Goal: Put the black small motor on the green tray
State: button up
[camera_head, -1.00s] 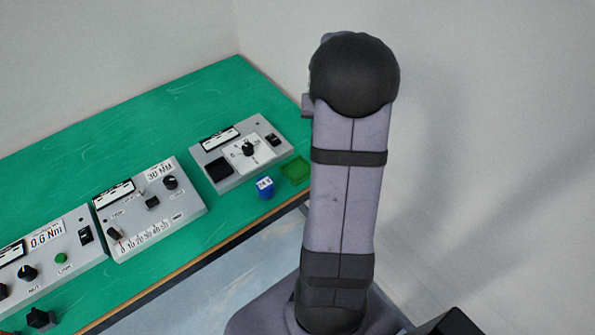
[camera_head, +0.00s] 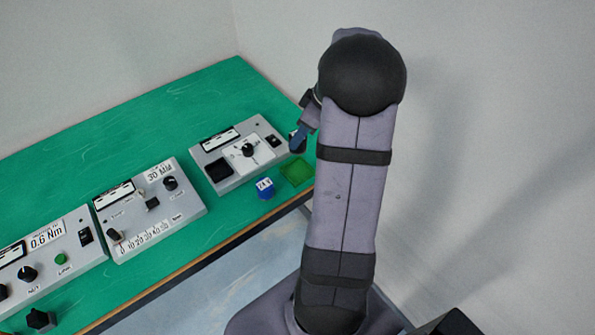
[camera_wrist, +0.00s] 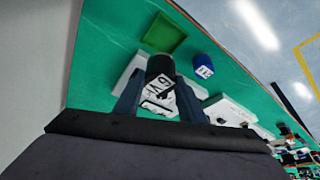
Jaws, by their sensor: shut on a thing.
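My gripper (camera_wrist: 159,88) is shut on the black small motor (camera_wrist: 160,66), a black cylinder with a white lettered label, held between the two blue-grey fingers. In the head view my gripper (camera_head: 299,138) shows just left of my arm, with the dark motor (camera_head: 297,146) at its tip. The green tray (camera_head: 296,172) is a small square on the table's right end, below the gripper in the picture; it also shows in the wrist view (camera_wrist: 165,33). The motor appears apart from the tray and nothing shows on it.
A blue labelled motor (camera_head: 265,188) stands left of the tray; it also shows in the wrist view (camera_wrist: 203,66). A grey control box (camera_head: 238,160) stands close behind them. More boxes (camera_head: 150,210) line the table. A black object (camera_head: 40,319) sits at the lower left.

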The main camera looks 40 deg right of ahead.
aim_at(304, 151)
jog(key=shift+n+y, duration=0.3)
jog(key=shift+n, duration=0.6)
jog(key=shift+a+f+p, duration=0.1)
jog(key=shift+f+p, duration=1.1)
jog(key=shift+f, duration=3.75)
jog(key=shift+f, duration=0.2)
jog(key=o, duration=1.3)
jog(key=shift+r, duration=0.15)
jog(key=shift+s+d+r, duration=0.15)
jog(key=shift+d+r, duration=0.05)
jog(key=shift+r, duration=0.3)
jog(key=b+v, duration=0.2)
jog(key=v, duration=0.9)
jog(key=shift+a+r, duration=0.1)
